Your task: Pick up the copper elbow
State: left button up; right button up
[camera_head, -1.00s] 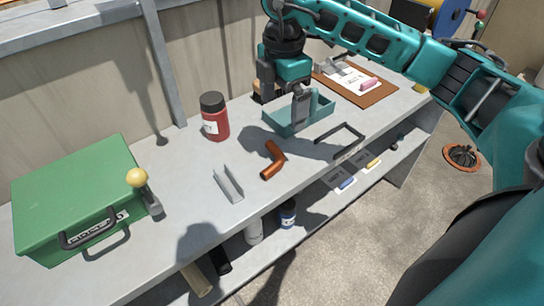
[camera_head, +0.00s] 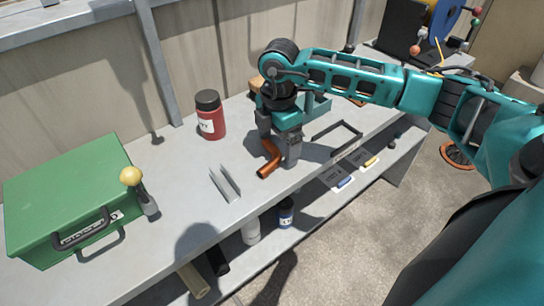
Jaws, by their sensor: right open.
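The copper elbow (camera_head: 268,163) is a short bent orange-brown pipe lying on the grey bench top (camera_head: 185,187). It sits near the middle of the bench, close to its front edge. My right gripper (camera_head: 278,155) points down over the elbow, its fingers spread. One finger is on the right side of the elbow, and the other is behind its far end. The upper part of the elbow is partly hidden by the gripper. Whether the fingers touch it cannot be told. My left gripper is not in view.
A red jar with black lid (camera_head: 210,116) stands behind left. A grey metal channel (camera_head: 224,184) lies left of the elbow. A green case (camera_head: 70,195) and a yellow-knobbed lever (camera_head: 132,178) are farther left. A teal tray (camera_head: 318,104) is behind the gripper; a black frame (camera_head: 337,134) lies right.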

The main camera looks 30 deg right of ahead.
jog(key=c, duration=1)
jog(key=shift+r, duration=0.15)
jog(key=shift+c, duration=0.2)
